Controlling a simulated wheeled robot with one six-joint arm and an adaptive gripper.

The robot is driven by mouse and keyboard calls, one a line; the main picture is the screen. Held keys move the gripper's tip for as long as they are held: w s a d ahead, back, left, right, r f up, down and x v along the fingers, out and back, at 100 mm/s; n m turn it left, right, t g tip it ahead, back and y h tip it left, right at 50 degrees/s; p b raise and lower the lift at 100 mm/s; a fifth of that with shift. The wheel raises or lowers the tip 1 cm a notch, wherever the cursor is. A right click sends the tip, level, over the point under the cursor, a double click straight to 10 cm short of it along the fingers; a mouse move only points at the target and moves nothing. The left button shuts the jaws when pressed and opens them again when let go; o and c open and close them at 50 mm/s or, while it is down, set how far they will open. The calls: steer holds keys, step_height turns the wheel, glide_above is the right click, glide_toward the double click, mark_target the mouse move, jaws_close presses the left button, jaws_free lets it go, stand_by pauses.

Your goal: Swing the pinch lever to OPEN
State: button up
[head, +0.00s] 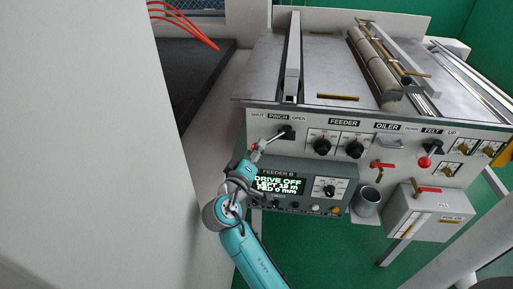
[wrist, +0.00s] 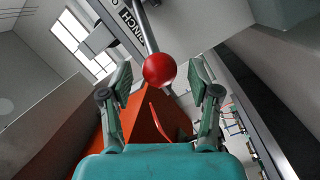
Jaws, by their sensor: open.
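The pinch lever (head: 272,138) is on the front panel under the SHUT, PINCH and OPEN labels. Its steel rod leans left and down from a black mount (head: 286,132), toward the SHUT side. Its red ball knob (wrist: 159,70) sits in the middle of the wrist view, on the end of the rod (wrist: 146,35). My gripper (head: 252,155) is at the knob and partly hides it in the head view. In the wrist view my gripper (wrist: 160,78) is open, with one finger on each side of the knob and gaps visible between.
The FEEDER B box (head: 305,187) with a lit screen reading DRIVE OFF is just below the lever. Feeder knobs (head: 322,147) are to the right, and a red-knobbed felt lever (head: 425,161) is farther right. A large pale wall (head: 80,140) fills the left side.

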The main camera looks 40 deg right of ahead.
steer(key=shift+x, duration=0.9)
jaws_close()
steer(key=shift+s, duration=0.15)
